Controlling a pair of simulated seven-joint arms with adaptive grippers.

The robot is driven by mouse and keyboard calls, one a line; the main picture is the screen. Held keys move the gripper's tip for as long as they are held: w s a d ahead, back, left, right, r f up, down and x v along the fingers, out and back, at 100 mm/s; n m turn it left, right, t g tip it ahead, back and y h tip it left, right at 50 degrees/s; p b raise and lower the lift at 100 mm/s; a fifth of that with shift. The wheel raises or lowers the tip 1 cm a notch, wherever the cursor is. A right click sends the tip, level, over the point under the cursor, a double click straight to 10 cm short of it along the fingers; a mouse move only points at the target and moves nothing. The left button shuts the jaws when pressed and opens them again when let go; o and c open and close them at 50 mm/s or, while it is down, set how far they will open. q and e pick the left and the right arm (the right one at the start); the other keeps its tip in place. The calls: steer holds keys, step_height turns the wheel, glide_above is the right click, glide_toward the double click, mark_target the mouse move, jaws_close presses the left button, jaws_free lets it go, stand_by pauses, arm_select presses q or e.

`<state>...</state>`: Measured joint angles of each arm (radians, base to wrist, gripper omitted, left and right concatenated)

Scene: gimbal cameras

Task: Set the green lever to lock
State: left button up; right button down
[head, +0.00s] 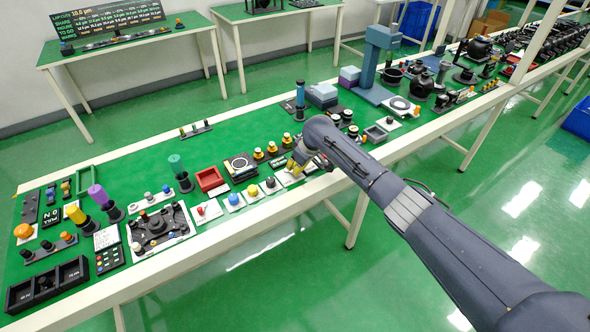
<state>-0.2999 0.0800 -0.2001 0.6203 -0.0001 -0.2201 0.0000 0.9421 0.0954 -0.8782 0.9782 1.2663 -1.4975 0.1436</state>
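A handle with a green cylindrical grip (176,164) stands nearly upright on a dark base on the green bench, left of centre. It looks like the green lever; I cannot read any lock marking by it. My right gripper (299,163) is low over the bench's near side, to the right of the green lever and well apart from it. It is small and partly hidden by its arm, so I cannot tell whether its fingers are open. My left gripper is not in view.
Similar handles with purple (98,195), yellow (75,214) and blue (300,95) grips stand on the bench. A red tray (210,179) and a black-and-white control panel (160,231) lie near the green lever. Bare green surface lies behind it.

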steer(key=shift+r, duration=0.15)
steer(key=c, duration=1.4)
jaws_free()
steer(key=shift+o, duration=0.2)
steer(key=v, duration=1.1)
steer(key=shift+d+r, duration=0.15)
steer(key=shift+r, duration=0.2)
steer(key=shift+s, duration=0.15)
